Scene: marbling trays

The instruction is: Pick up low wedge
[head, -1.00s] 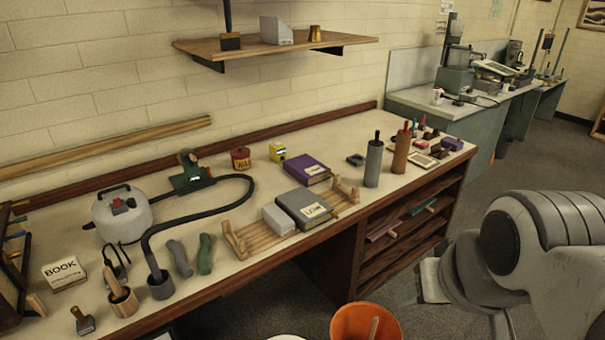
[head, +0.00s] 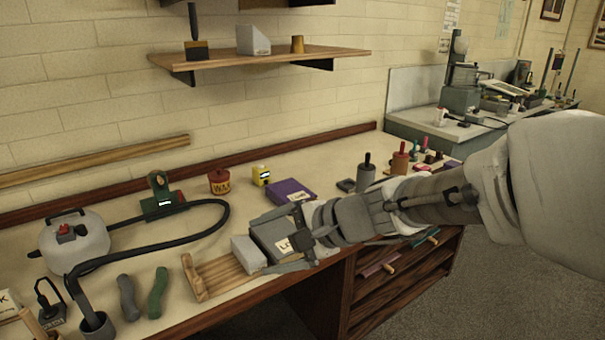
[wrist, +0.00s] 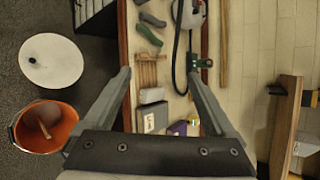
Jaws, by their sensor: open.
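A light grey wedge-shaped block (head: 253,40) with a sloping top stands on the wooden wall shelf. I take it for the low wedge, though no label shows. It is partly visible at the right edge of the wrist view (wrist: 305,148). My gripper (head: 258,245) is open and empty, well below and in front of the shelf, over the bench. In the wrist view my spread fingers (wrist: 158,73) have the slatted wooden rack and a small pale block between them, further below. The shelf lies off to the right there.
The shelf (head: 300,55) also carries a dark brush-like item (head: 195,45) and a brass-coloured piece (head: 297,44) beside the wedge. An orange bucket (wrist: 20,130) stands on the floor.

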